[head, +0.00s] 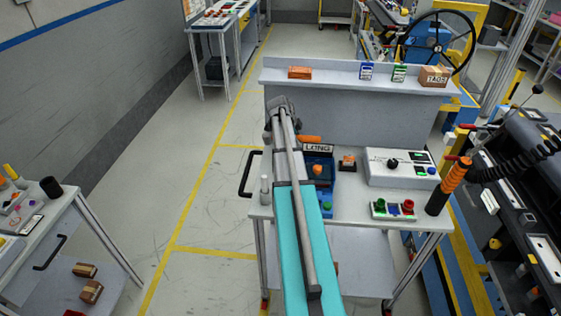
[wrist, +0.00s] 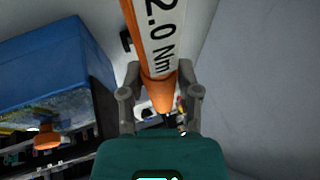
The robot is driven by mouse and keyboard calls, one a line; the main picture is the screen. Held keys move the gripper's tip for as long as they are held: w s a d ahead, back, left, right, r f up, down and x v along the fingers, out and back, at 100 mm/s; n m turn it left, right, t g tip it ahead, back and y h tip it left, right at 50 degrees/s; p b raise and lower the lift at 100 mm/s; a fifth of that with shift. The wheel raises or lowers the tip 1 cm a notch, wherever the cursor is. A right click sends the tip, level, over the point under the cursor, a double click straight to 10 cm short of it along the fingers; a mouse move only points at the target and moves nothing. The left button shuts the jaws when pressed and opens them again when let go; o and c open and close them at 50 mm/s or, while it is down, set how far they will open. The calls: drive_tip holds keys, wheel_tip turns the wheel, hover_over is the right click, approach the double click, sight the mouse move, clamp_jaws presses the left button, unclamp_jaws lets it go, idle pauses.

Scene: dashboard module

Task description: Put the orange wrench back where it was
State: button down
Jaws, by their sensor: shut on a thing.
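The orange wrench (wrist: 158,40) has a white label reading "2.0 Nm". In the wrist view it runs from the top edge down between the fingers of my gripper (wrist: 160,94), which is shut on it. In the head view my arm hides most of the gripper above the left part of the cart. A short orange piece (head: 309,138) shows right of the arm, beside the "LONG" sign; it looks like part of the wrench, but I cannot be sure.
A blue case (head: 326,206) with an orange knob stands right of my arm; a blue box (wrist: 50,70) fills the wrist view's left. A white control box (head: 400,167) and a button panel (head: 394,210) sit further right. A grey raised shelf (head: 340,77) closes the cart's back.

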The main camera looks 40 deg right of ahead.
drive_tip(key=shift+f+b, duration=2.9)
drive_tip(key=shift+f, duration=0.25)
drive_tip(key=shift+f+b, duration=1.8)
drive_tip(key=shift+b, duration=0.1)
drive_tip(key=shift+c, duration=1.5)
unclamp_jaws()
drive_tip(key=shift+r, duration=0.15)
drive_tip(key=p+v, duration=1)
drive_tip(key=v, duration=0.1)
drive_tip(key=shift+a+r+p, duration=0.25)
drive_tip(key=shift+r+p, duration=0.1)
